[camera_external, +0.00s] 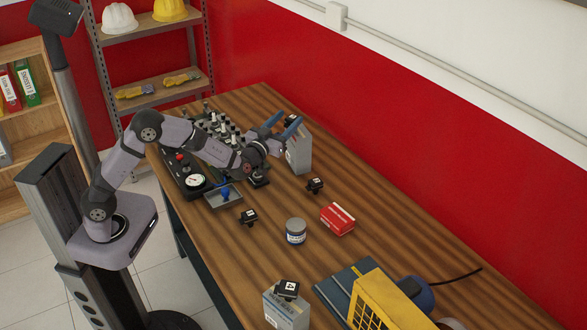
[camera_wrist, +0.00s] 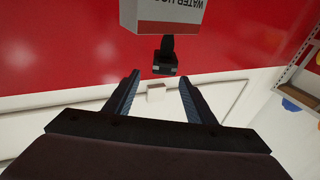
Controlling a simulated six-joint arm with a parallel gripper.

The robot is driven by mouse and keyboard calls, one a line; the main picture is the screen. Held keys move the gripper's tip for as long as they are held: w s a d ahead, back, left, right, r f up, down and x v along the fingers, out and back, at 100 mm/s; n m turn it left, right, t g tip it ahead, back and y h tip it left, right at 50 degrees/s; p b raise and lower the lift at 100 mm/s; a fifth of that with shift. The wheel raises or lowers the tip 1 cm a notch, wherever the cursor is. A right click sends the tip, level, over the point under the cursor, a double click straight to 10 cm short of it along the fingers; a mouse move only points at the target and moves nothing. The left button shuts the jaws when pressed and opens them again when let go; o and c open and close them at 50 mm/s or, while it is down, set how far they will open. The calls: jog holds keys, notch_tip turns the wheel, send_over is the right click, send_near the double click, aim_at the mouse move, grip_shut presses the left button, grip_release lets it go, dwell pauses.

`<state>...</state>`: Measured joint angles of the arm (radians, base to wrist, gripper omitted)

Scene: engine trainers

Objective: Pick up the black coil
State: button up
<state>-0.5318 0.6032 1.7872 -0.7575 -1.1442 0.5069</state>
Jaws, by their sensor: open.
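A black coil (camera_external: 291,121) sits on top of a grey-white box (camera_external: 300,152) at the back of the table. In the wrist view the picture is upside down, and the coil (camera_wrist: 166,58) hangs from the box (camera_wrist: 170,14) with red and white print. My gripper (camera_external: 290,116) has its two blue fingers spread close to this coil. In the wrist view the gripper (camera_wrist: 160,76) is open and empty, with the coil just past the fingertips and roughly between them. Similar black coils lie on the table (camera_external: 315,185), nearer the front (camera_external: 248,217) and on another box (camera_external: 288,289).
A black engine trainer panel (camera_external: 195,181) with knobs and a gauge lies under my arm. A small grey tray (camera_external: 223,198) with a blue item is beside it. A round tin (camera_external: 296,231), a red box (camera_external: 338,218) and a yellow guarded machine (camera_external: 382,301) stand farther right.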

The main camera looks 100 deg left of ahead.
aim_at(296, 116)
jog(key=shift+a+h+p, duration=0.3)
jog(key=shift+h+p, duration=0.2)
jog(key=shift+p, duration=0.6)
jog(key=shift+s+f+h+p, duration=0.1)
jog(key=shift+f+h+p, duration=0.4)
jog(key=shift+f, duration=0.1)
jog(key=shift+p+x, duration=0.4)
jog(key=shift+x, duration=0.75)
jog(key=shift+a+r+p, duration=0.1)
jog(key=shift+a+p, duration=0.25)
jog(key=shift+a, duration=0.05)
jog(key=shift+p+x, duration=0.9)
jog(key=shift+x, duration=1.35)
jog(key=shift+d, duration=0.1)
jog(key=shift+c, duration=0.3)
jog(key=c, duration=1)
grip_shut()
